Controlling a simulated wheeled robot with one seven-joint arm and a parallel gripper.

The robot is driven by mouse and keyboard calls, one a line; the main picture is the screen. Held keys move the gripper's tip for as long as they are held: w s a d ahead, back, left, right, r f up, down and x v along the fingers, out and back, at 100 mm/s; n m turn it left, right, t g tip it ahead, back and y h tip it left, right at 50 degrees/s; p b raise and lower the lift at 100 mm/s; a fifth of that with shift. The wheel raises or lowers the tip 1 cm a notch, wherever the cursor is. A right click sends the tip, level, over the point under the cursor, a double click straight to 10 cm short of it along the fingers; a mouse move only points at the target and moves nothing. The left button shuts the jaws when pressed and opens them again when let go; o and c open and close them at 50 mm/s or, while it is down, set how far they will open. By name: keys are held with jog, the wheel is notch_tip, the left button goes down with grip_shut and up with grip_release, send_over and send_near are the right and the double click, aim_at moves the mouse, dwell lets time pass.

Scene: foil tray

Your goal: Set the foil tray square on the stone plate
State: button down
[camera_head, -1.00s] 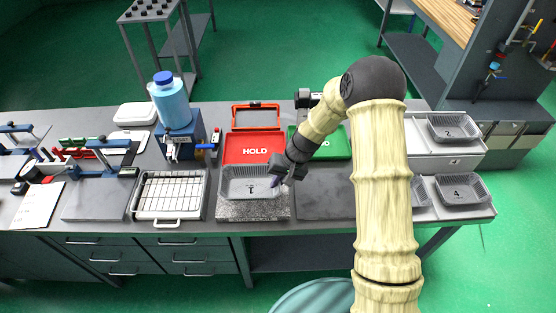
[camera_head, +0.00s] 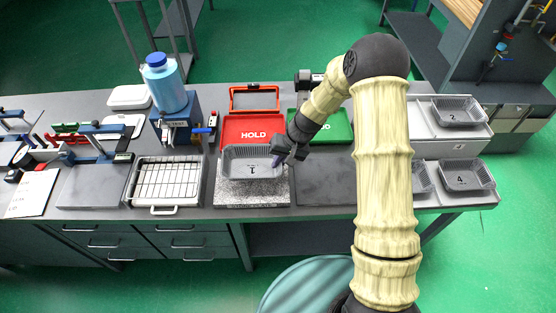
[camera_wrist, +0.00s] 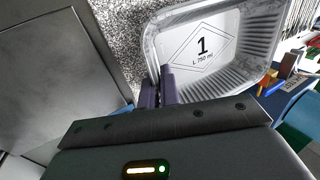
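The foil tray (camera_head: 252,162), marked 1, is over the rear part of the speckled stone plate (camera_head: 250,197); the front strip of the plate shows. The tray seems to be a little above the plate, but I cannot be sure of a gap. My gripper (camera_head: 278,159) is at the tray's right wall. In the wrist view, the purple fingers of my gripper (camera_wrist: 158,88) are close together, one inside the tray (camera_wrist: 215,50) and one outside, shut on its wall. Speckled stone (camera_wrist: 125,30) shows beside the tray. The tray's underside is hidden.
The red HOLD panel (camera_head: 240,128) lies behind the tray, with a green panel (camera_head: 335,128) to its right. A wire rack (camera_head: 165,182) stands left of the plate, a dark flat plate (camera_head: 325,182) right. More trays, including tray 4 (camera_head: 466,176), are at the right.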

jog(key=b+x, duration=0.1)
jog(key=x, duration=0.1)
jog(key=b+x, duration=0.1)
jog(key=shift+s+d+f, duration=0.1)
jog(key=shift+d+f, duration=0.15)
jog(key=shift+f, duration=0.25)
jog(key=shift+d+f+b, duration=0.1)
jog(key=shift+f+b, duration=0.4)
jog(key=shift+b, duration=0.05)
jog(key=shift+f+b, duration=0.25)
jog(key=shift+b, duration=0.05)
dwell(0.5)
jog(key=c, duration=1.6)
grip_release()
jog(key=shift+o, duration=0.2)
jog(key=shift+d, duration=0.1)
